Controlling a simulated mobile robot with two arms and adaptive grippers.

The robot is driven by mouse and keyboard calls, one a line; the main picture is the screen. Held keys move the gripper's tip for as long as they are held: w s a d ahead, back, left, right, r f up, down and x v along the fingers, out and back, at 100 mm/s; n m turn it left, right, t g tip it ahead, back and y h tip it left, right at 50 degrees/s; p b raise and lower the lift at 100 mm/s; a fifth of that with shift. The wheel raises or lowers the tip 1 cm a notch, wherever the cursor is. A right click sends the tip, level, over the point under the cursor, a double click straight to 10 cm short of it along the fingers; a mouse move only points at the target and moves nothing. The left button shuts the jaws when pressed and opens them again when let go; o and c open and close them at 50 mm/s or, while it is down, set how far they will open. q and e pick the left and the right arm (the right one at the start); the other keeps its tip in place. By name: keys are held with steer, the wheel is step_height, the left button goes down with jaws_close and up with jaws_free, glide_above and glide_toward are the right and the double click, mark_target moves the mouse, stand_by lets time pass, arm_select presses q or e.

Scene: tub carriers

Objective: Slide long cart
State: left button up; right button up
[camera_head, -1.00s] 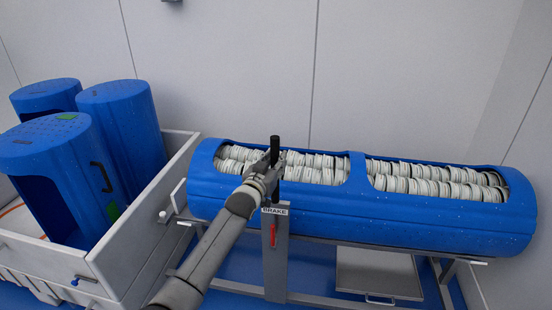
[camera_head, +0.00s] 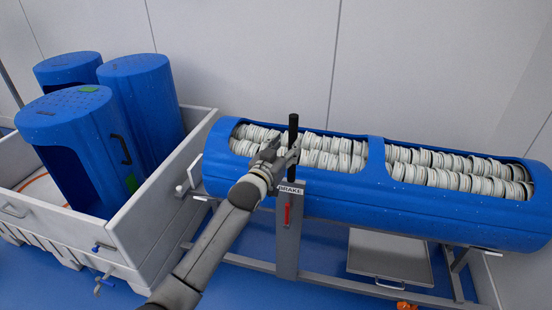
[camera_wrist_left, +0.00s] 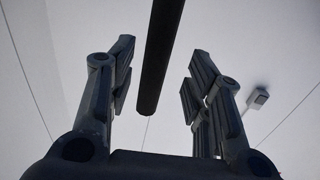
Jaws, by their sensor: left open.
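The long cart is a grey frame (camera_head: 320,283) carrying a long blue tub (camera_head: 420,218) filled with stacked whitish discs (camera_head: 455,180). A black upright handle (camera_head: 293,135) stands at its front, above a post with a BRAKE label (camera_head: 291,190) and a red lever (camera_head: 287,213). My left gripper (camera_head: 285,152) is at the handle, just left of it in the head view. In the left wrist view, the black bar (camera_wrist_left: 158,55) stands between the spread fingers, with gaps on both sides. My left gripper is open; no contact shows. My right gripper is out of view.
A white-grey walled bin (camera_head: 150,215) with several upright blue tubs (camera_head: 85,155) stands close at the left. A grey wall (camera_head: 420,60) is behind the cart. A grey panel (camera_head: 390,255) lies below the tub. Blue floor (camera_head: 240,290) shows in front.

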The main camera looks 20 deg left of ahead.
arm_select(q)
steer(key=s+a, duration=0.1)
steer(key=s, duration=0.5)
steer(key=shift+a, duration=0.15)
steer(key=s+a+f+g+y, duration=0.1)
steer(key=s+f+g, duration=0.3)
steer(key=f, duration=0.9)
steer(key=s+a+f+g+y, duration=0.15)
steer(key=s+f, duration=0.45)
steer(key=f, duration=0.8)
steer(key=s+a+f+g, duration=0.2)
steer(key=s+f, duration=0.4)
steer(key=f, duration=0.7)
steer(key=s+a+f+g, duration=0.1)
steer(key=s+f+g, duration=0.1)
steer(key=s+f, duration=0.7)
steer(key=s+f+g, duration=0.3)
steer(key=s+f, duration=0.3)
steer(key=s, duration=0.5)
steer(key=s+f+g, duration=0.2)
steer(key=s+f, duration=0.1)
steer(key=s, duration=0.9)
steer(key=s+a+f+g, duration=0.1)
steer(key=s+f, duration=0.3)
steer(key=s, duration=0.8)
steer(key=shift+f+g+y, duration=0.2)
steer(key=shift+g+y, duration=0.25)
steer(key=shift+g, duration=0.1)
